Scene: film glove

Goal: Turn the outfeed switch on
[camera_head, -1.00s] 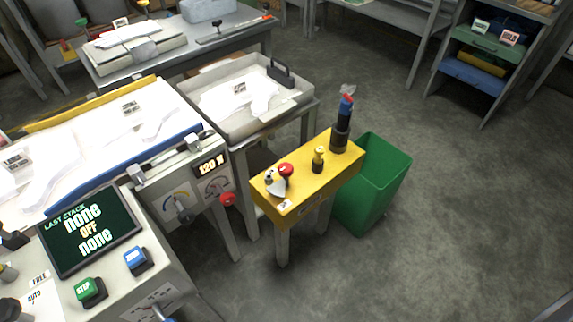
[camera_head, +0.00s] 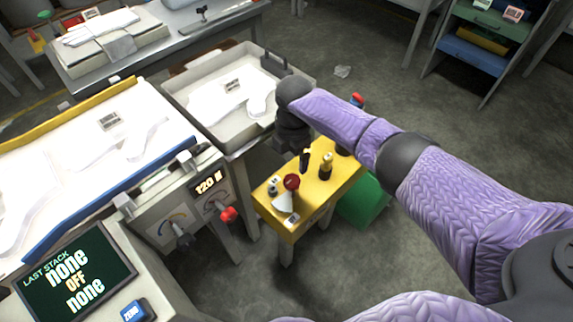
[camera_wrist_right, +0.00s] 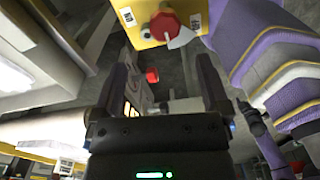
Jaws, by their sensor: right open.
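I cannot tell for certain which control is the outfeed switch. A yellow stand (camera_head: 322,192) carries a red mushroom knob (camera_head: 291,181), a small grey round control (camera_head: 272,189) and a yellow-and-black piece (camera_head: 326,166). The red mushroom knob also shows in the right wrist view (camera_wrist_right: 166,24). My right gripper (camera_head: 303,160) hangs just above and behind the red mushroom knob, apart from it. In the right wrist view, its fingers (camera_wrist_right: 170,80) are spread with nothing between them. My left gripper is not in view.
A grey tray (camera_head: 205,126) stands behind the stand.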

